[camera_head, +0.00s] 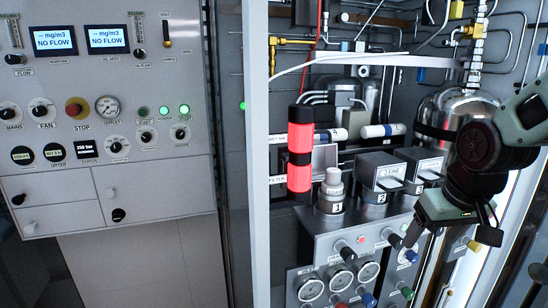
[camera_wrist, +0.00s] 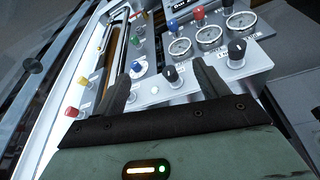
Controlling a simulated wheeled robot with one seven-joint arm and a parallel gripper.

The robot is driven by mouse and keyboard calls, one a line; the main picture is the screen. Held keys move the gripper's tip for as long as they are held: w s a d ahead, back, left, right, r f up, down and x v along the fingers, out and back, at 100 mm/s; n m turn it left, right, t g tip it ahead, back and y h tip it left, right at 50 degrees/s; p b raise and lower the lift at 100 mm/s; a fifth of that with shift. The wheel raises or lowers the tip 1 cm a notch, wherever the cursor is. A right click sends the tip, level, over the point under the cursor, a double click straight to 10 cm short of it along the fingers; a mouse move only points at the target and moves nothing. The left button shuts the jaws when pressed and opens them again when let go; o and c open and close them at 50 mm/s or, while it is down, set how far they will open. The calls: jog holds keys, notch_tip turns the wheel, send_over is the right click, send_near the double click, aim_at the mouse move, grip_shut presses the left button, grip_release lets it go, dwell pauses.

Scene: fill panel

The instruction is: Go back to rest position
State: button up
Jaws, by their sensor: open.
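My gripper (camera_head: 450,233) hangs at the right of the head view, in front of the fill panel (camera_head: 322,246). Its green body is tilted and its dark fingers point down toward the panel's right part. In the wrist view my gripper (camera_wrist: 163,80) shows two dark fingers spread apart with nothing between them. Beyond the fingers lie a black knob (camera_wrist: 170,73) and a blue knob (camera_wrist: 136,66) on the panel. Contact with the panel does not show. My arm hides part of the cabinet's right side.
Fill stations numbered 1 (camera_head: 332,190), 2 and 3 stand above several gauges (camera_head: 341,281). A steel cylinder (camera_head: 440,112) is behind my arm. A control panel (camera_head: 100,100) with two "NO FLOW" displays is at left.

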jog(key=s+d+f+g, duration=0.1)
jog(key=s+d+f, duration=0.2)
jog(key=s+f, duration=0.4)
jog(key=s+a+f+n+g+b, duration=0.1)
jog(key=s+a+n+b, duration=0.2)
jog(key=s+a, duration=0.4)
jog(key=s+a+f+n+g+b, duration=0.1)
jog(key=s+a+f+n+b, duration=0.1)
jog(key=s+a+n+b, duration=0.2)
jog(key=s+a, duration=0.3)
jog(key=a, duration=0.4)
jog(key=shift+a+f+g, duration=0.15)
jog(key=shift+a+g, duration=0.15)
jog(key=shift+a, duration=0.05)
jog(key=shift+w, duration=0.1)
